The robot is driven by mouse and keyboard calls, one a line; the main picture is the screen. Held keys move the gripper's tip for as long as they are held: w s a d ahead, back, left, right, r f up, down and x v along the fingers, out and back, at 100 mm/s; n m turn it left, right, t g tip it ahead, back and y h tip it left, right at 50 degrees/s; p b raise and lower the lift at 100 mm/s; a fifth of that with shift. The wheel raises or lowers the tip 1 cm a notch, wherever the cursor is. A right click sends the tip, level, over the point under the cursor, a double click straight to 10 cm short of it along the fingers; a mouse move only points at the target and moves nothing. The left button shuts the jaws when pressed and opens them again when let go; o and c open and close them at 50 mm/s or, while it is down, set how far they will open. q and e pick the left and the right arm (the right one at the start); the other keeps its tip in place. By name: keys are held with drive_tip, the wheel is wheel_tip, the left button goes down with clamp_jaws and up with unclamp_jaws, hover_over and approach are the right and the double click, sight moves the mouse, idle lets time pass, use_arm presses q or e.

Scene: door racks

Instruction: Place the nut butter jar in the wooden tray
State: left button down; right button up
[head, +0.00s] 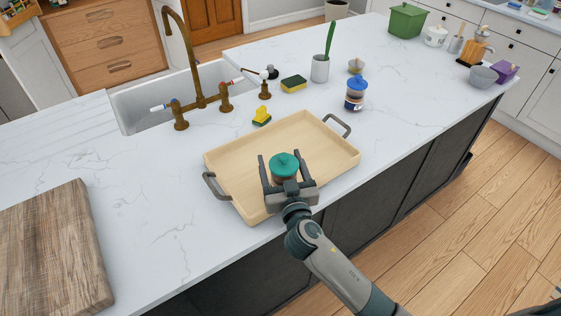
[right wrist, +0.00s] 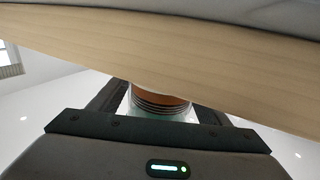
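The nut butter jar (head: 285,168), brown with a teal lid, is upright in the wooden tray (head: 230,166), toward the tray's near side. My right gripper (head: 284,163) reaches over the tray's near edge, with one finger on each side of the jar. The fingers look spread wider than the jar, with small gaps beside it. In the right wrist view the jar (right wrist: 160,103) shows between the fingers, its base hidden behind the pale wood of the tray (right wrist: 150,62). My left gripper is not in view.
A blue-lidded jar (head: 355,93) stands right of the tray. A yellow-and-green sponge (head: 261,116) lies behind it, near the sink (head: 145,105) and brass faucet (head: 199,95). A wooden board (head: 50,250) lies at the left. The counter between board and tray is clear.

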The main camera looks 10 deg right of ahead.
sight(284, 178)
drive_tip(key=shift+r, duration=0.15)
drive_tip(key=shift+s, duration=0.25)
drive_tip(key=s+b, duration=0.3)
drive_tip(key=s, duration=0.7)
drive_tip(key=shift+s+a, duration=0.15)
drive_tip(key=shift+s+b, duration=0.4)
drive_tip(key=shift+s, duration=0.2)
